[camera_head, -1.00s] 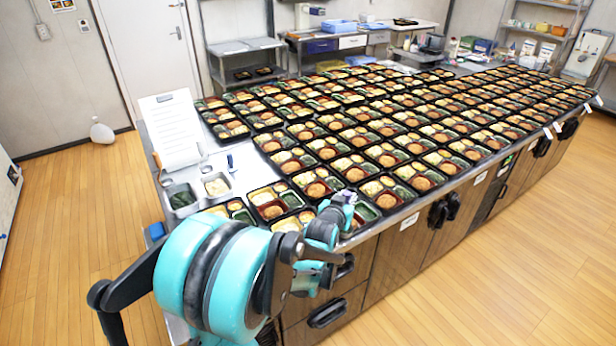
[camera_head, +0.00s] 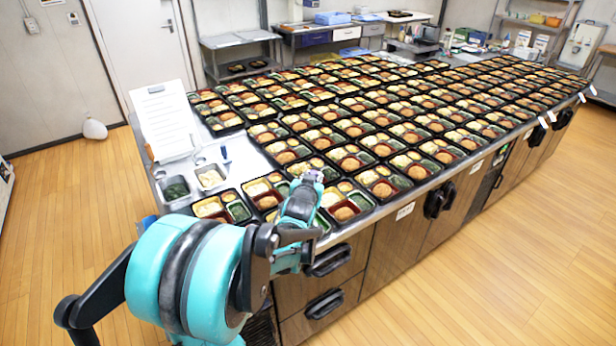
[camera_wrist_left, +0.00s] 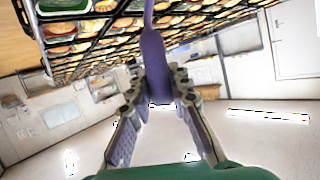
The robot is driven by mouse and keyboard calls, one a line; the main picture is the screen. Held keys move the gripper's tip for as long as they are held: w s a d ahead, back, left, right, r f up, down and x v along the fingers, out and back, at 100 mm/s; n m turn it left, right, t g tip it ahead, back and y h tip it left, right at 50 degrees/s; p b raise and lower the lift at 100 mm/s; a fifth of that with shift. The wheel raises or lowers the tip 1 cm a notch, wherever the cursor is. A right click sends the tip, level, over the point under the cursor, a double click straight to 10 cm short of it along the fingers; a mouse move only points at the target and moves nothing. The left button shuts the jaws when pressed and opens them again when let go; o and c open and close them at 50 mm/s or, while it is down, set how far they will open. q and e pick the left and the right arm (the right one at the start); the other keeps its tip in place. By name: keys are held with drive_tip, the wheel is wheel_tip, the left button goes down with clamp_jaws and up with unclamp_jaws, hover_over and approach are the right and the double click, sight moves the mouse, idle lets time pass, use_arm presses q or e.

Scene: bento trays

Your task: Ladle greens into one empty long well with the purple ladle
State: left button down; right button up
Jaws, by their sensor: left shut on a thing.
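My left gripper (camera_head: 310,180) is over the near edge of the counter, at the front row of bento trays. In the left wrist view its two fingers (camera_wrist_left: 160,85) are closed on the handle of the purple ladle (camera_wrist_left: 153,50). The handle runs up out of that picture, so the ladle's bowl is not visible there. A small bit of purple shows at the gripper in the head view. A metal pan of greens (camera_head: 176,188) stands at the counter's left end. Front trays (camera_head: 343,221) are partly hidden by my arm; I cannot tell which long wells are empty. My right gripper is not in view.
A second metal pan with pale food (camera_head: 211,177) stands beside the greens. Rows of filled trays cover most of the counter. Bare counter shows around the pans; the wooden floor in front is clear.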

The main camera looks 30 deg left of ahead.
use_arm(q)
drive_tip(key=w+d+f+m+y+b, duration=0.5)
drive_tip(key=d+f+m+b, duration=0.4)
drive_tip(key=d, duration=0.3)
drive_tip(key=shift+d+f+m+b, duration=0.25)
drive_tip(key=shift+f+m+b, duration=0.05)
drive_tip(key=shift+m+b, duration=0.5)
drive_tip(key=shift+w, duration=0.1)
idle(0.5)
idle(0.7)
